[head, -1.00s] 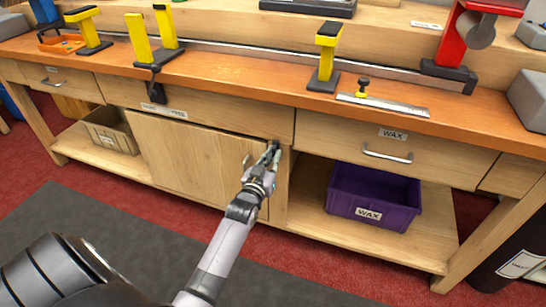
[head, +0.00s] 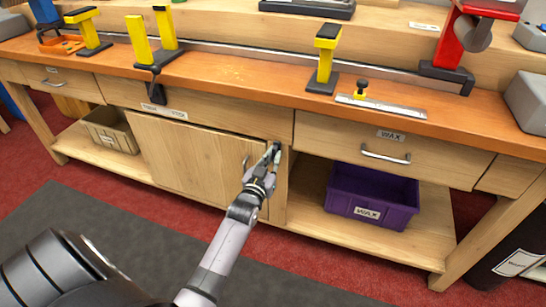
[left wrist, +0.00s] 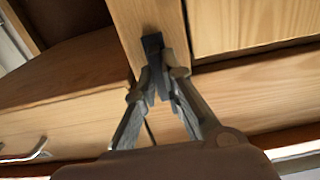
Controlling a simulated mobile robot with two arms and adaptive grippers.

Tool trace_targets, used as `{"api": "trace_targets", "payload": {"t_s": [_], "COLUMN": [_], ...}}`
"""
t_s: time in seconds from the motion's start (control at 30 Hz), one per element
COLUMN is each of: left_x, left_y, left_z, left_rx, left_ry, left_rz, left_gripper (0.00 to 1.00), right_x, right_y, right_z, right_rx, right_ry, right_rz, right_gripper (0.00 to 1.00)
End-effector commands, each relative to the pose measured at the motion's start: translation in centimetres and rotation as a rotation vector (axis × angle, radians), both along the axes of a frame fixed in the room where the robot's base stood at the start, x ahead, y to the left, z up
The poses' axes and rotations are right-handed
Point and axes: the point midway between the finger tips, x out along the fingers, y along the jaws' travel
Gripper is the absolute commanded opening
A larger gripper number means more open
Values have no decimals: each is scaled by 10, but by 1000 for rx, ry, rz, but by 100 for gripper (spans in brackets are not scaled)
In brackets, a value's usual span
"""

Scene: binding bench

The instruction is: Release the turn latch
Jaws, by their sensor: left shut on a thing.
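The dark turn latch (left wrist: 152,43) sits on the wooden post beside the cabinet door (head: 190,160). My left gripper (head: 272,153) reaches to it at the door's upper right corner. In the left wrist view the fingers (left wrist: 158,78) are closed on the latch from both sides, and its dark end shows beyond the fingertips. In the head view the fingers mostly hide the latch. My right gripper is not in view.
Right of the post are a drawer labelled WAX (head: 350,145) and a purple bin (head: 372,193) on the lower shelf. A tan bin (head: 110,130) stands at left. The benchtop (head: 235,78) carries yellow-and-black tools and a steel rule. The floor before the door is clear.

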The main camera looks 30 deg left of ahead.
Motion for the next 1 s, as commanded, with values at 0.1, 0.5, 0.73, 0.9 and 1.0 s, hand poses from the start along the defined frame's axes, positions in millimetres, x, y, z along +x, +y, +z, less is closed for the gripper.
{"api": "trace_targets", "payload": {"t_s": [0.1, 0.5, 0.73, 0.9, 1.0], "left_x": [0, 0, -6, -31, -52], "left_y": [0, 0, -1, -7, -13], "left_z": [0, 0, -1, -1, -2], "left_rx": [3, 1, 1, 1, 0], "left_ry": [1, 0, 1, 2, 3], "left_rz": [-1, 0, 0, 0, 0], "left_gripper": [13, 29, 29, 29, 29], "right_x": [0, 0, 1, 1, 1], "right_y": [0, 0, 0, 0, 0], "right_z": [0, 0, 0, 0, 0], "right_rx": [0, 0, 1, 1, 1], "right_ry": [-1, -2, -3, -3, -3], "right_rz": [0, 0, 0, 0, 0], "right_gripper": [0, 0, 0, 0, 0]}}
